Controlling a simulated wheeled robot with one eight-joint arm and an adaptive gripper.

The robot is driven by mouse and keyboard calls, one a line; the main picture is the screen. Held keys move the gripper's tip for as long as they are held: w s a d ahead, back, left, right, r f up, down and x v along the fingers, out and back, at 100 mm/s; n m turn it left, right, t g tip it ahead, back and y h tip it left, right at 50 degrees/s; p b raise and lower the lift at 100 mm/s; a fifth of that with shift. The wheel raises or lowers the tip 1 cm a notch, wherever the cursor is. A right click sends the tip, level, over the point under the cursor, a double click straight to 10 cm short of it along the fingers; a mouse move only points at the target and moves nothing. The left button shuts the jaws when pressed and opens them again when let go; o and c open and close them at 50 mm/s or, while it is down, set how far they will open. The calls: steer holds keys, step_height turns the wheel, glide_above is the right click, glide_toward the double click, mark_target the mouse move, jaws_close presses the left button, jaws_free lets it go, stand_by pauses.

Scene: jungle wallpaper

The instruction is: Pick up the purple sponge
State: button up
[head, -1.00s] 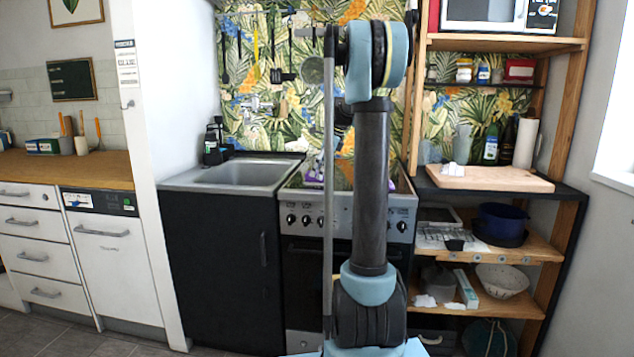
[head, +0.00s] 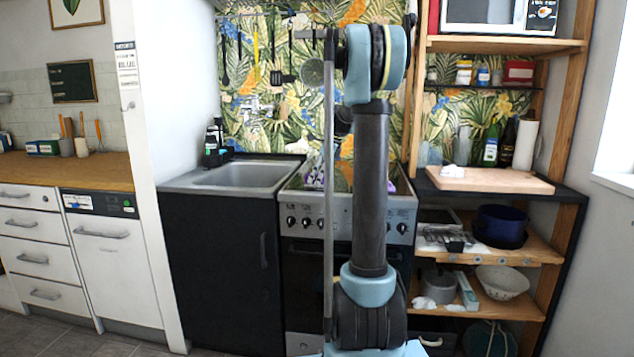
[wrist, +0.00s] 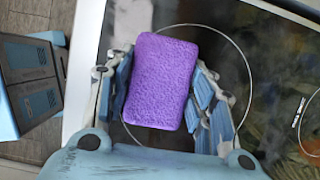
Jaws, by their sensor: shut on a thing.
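The purple sponge (wrist: 162,80) is a rounded rectangular block, upright in the middle of the wrist view. My gripper (wrist: 160,88) has its blue-padded fingers on both sides of it and is shut on it. The dark glass hob (wrist: 215,50) lies beneath the sponge; the height of the sponge above it is hard to judge. In the head view my arm hides most of the hob and gripper; small purple patches show on either side of the arm, too small to identify surely.
The sink (head: 240,175) is left of the stove (head: 300,212). A wooden shelf unit stands at right, with a cutting board (head: 490,180), bottles (head: 490,147) and a blue pot (head: 502,222). Utensils hang on the back wall. Floor shows at lower left.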

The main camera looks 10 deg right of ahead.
step_height(320, 180, up, 10)
stand_by(0.6)
steer(key=shift+c, duration=0.4)
